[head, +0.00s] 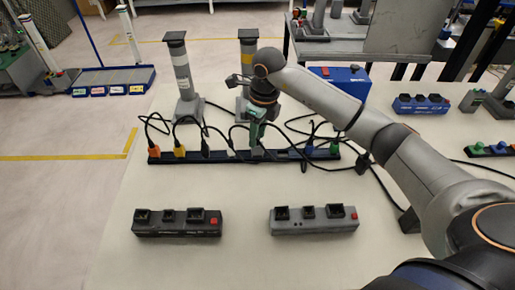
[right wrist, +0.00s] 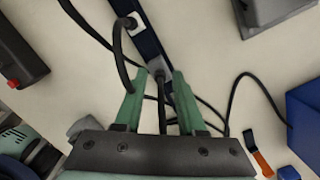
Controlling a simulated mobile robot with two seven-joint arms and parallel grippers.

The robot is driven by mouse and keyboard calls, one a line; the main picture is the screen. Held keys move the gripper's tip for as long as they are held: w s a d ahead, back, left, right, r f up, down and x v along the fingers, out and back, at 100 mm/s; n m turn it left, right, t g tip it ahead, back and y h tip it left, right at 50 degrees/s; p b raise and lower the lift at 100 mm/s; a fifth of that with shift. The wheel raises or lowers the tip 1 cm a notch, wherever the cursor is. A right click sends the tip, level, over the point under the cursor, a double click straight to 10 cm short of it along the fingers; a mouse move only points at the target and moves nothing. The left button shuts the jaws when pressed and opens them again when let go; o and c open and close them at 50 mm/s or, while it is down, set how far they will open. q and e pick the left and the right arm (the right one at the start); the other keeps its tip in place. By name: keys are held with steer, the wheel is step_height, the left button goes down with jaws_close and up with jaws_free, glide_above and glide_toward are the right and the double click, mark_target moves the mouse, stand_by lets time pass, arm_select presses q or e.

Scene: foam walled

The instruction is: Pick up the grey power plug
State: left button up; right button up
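The grey power plug (right wrist: 159,71) sits in the dark power strip (head: 280,156) on the table, with a black cable rising from it. My right gripper (head: 256,146) points down over it in the head view and hides most of it. In the right wrist view the two green fingers of that gripper (right wrist: 159,78) stand apart on either side of the plug and its cable. I see a small gap at the fingers, so it looks open; contact with the plug is not clear. My left gripper is not in view.
A white plug (right wrist: 137,24) sits close by in the strip. Orange (head: 154,152), yellow (head: 179,152), blue (head: 309,150) and green (head: 335,149) plugs stand along it, with loose black cables around. Two posts (head: 183,85) stand behind. Black (head: 177,223) and grey (head: 313,220) socket blocks lie in front.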

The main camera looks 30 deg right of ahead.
jaws_close()
stand_by(0.5)
